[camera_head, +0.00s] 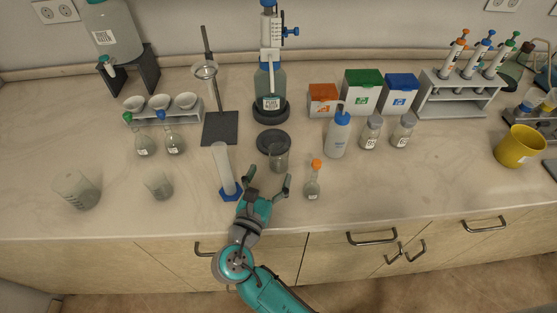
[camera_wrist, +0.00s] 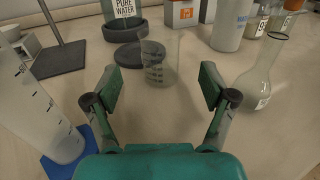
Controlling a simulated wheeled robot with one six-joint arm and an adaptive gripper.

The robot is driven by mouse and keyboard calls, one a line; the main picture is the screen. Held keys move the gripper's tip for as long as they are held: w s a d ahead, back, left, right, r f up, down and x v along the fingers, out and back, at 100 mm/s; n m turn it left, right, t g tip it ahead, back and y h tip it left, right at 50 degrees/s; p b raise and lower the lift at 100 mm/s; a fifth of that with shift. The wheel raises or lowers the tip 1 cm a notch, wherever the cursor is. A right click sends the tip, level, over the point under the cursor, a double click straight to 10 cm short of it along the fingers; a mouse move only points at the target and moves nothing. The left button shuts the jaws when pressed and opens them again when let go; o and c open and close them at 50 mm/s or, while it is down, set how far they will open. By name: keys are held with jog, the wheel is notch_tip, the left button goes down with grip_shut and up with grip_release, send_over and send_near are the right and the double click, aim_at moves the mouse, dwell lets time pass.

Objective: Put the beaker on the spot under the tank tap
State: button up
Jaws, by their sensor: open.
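A clear glass beaker (camera_head: 278,158) with dark graduation marks stands upright on the bench, at the front right edge of a dark round disc (camera_head: 268,137). In the wrist view the beaker (camera_wrist: 161,64) stands ahead of my gripper, near the line between the fingers. My gripper (camera_head: 269,175) is open and empty, its fingers (camera_wrist: 157,88) spread on the near side of the beaker. The tank (camera_head: 113,30) is at the back left on a dark stand (camera_head: 146,72), with its tap (camera_head: 107,64) facing front. I cannot make out a marked spot under it.
A measuring cylinder (camera_head: 223,168) on a blue base stands close to my gripper's left; an orange-capped flask (camera_head: 313,183) stands to its right. The pure water bottle (camera_head: 270,85) is behind the disc. Two larger beakers (camera_head: 78,190) (camera_head: 158,185) and two flasks (camera_head: 144,145) stand left.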

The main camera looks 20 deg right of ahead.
aim_at(276, 162)
jog(key=shift+w+d, duration=0.5)
jog(key=shift+x, duration=3.1)
jog(key=shift+c, duration=0.2)
